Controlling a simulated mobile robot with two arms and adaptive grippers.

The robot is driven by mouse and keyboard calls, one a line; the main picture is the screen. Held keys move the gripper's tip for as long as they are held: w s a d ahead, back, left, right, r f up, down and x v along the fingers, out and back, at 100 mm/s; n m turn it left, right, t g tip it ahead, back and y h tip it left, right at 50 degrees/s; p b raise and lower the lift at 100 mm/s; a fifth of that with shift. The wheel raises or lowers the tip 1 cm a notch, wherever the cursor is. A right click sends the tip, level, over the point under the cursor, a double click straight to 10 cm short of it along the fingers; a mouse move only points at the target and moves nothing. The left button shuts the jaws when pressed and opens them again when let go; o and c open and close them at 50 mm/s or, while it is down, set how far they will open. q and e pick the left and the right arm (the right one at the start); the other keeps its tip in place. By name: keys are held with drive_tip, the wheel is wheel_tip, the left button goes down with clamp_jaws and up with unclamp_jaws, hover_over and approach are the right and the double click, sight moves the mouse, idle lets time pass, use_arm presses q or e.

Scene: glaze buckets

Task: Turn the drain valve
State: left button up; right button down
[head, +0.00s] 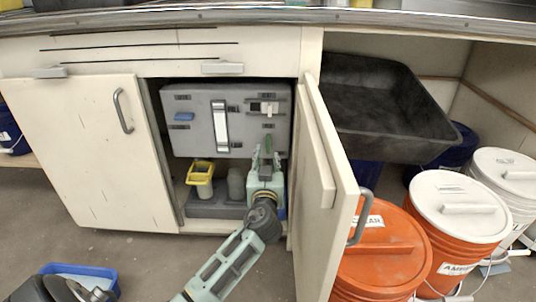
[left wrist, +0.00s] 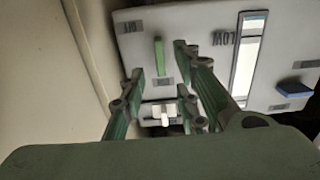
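A grey panel (head: 185,148) stands inside the open cabinet, with several small labels, a blue lever (head: 184,116), a white-fronted upright gauge (head: 220,125) and a white switch (head: 264,108). My left gripper (head: 265,158) reaches into the cabinet in front of the panel's lower right. In the left wrist view, the panel appears upside down. A straight green handle (left wrist: 160,55) shows on it, just beyond and between the spread fingertips of my left gripper (left wrist: 158,62). The fingers are open and do not visibly touch it. No readable label marks the drain valve. My right gripper is not in view.
The open cabinet door (head: 328,190) stands close to the right of my left arm. A yellow container (head: 200,178) and a grey one (head: 236,184) stand below the panel. Orange buckets (head: 385,255) and a black tub (head: 385,110) are further right.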

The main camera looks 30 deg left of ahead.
sight(268, 147)
use_arm(q)
drive_tip(key=b+x, duration=0.1)
drive_tip(key=x, duration=0.5)
drive_tip(key=shift+b, duration=0.3)
drive_tip(key=shift+c, duration=0.4)
drive_tip(key=shift+f, duration=0.1)
clamp_jaws()
